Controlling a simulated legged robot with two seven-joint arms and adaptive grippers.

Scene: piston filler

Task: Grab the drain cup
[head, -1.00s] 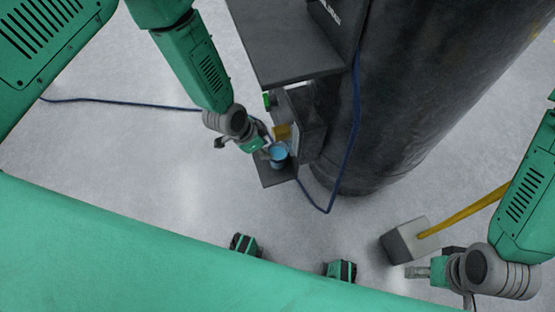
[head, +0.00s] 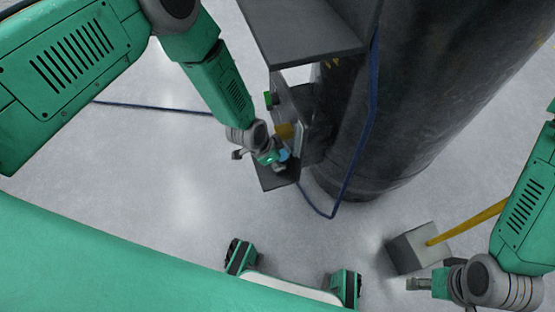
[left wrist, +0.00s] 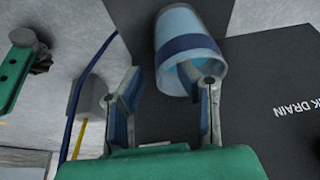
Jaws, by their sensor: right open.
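The drain cup (head: 284,154) is light blue and stands on a small dark shelf of the machine in the head view, mostly hidden by my left gripper (head: 277,157). In the left wrist view the cup (left wrist: 187,42) shows a dark blue band, at top centre. My left gripper (left wrist: 155,88) is open there, its fingers well apart. The right-hand finger overlaps the cup's near rim; I cannot tell whether it touches. My right gripper (head: 418,284) is open and empty, at the lower right of the head view, far from the cup.
The dark shelf (head: 274,183) bears white lettering ending in "DRAIN" in the left wrist view. A large black cylinder (head: 420,90) stands right of it, with a blue hose (head: 352,165) alongside. A grey block (head: 407,247) with a yellow pole is on the floor.

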